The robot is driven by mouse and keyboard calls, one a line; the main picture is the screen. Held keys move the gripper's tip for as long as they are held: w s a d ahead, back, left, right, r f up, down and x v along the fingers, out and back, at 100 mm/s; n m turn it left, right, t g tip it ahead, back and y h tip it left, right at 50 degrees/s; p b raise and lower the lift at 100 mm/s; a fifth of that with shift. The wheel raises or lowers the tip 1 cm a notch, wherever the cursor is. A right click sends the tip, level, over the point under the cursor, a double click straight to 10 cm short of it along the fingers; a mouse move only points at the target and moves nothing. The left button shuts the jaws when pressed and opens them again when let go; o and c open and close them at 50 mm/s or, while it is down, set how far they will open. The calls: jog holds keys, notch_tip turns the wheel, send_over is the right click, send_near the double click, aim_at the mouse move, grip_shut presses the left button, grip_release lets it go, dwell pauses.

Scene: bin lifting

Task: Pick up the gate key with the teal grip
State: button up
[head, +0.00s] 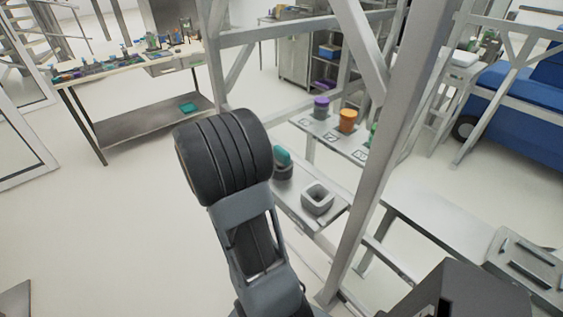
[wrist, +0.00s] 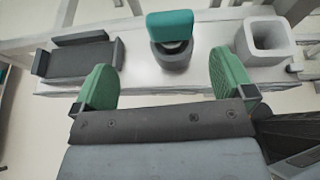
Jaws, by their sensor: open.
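The gate key's teal grip (wrist: 169,26) stands up from a dark round holder (wrist: 174,56) on a light shelf in the wrist view. In the head view the teal grip (head: 282,155) shows just right of my arm, partly hidden by it. My gripper (wrist: 162,80) is open, with its two green fingers spread apart. The fingers are on the near side of the shelf, one to each side of the key's line. Nothing is between them, and they look apart from the key. In the head view my gripper is hidden behind my arm.
A light square hollow block (wrist: 267,40) stands right of the key, and a dark tray-like holder (wrist: 76,57) stands left of it. Frame posts (head: 385,140) rise close to the right of the shelf. Purple (head: 321,107) and orange (head: 348,120) grips stand on a shelf behind.

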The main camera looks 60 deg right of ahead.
aim_at(281, 149)
jog(key=shift+m+g, duration=0.5)
jog(key=shift+m, duration=0.1)
jog(key=x, duration=0.2)
jog(key=p+x, duration=0.1)
jog(key=x, duration=0.5)
jog(key=shift+s+a+f, duration=0.1)
jog(key=shift+s+a, duration=0.05)
jog(key=shift+s, duration=0.2)
jog(key=shift+p+x, duration=1.15)
jog(key=shift+x, duration=1.25)
jog(key=shift+s+d+f, duration=0.1)
jog(key=shift+d+f, duration=0.05)
jog(key=shift+d, duration=0.4)
jog(key=c, duration=0.9)
jog(key=shift+c, duration=0.2)
jog(key=shift+r+b, duration=0.3)
jog(key=shift+r, duration=0.4)
jog(key=s+a+r+b, duration=0.3)
jog(key=s+a+r, duration=0.3)
jog(key=a+r, duration=0.5)
jog(key=shift+s+a+r, duration=0.35)
jog(key=shift+s+a, duration=0.05)
jog(key=shift+a, duration=0.25)
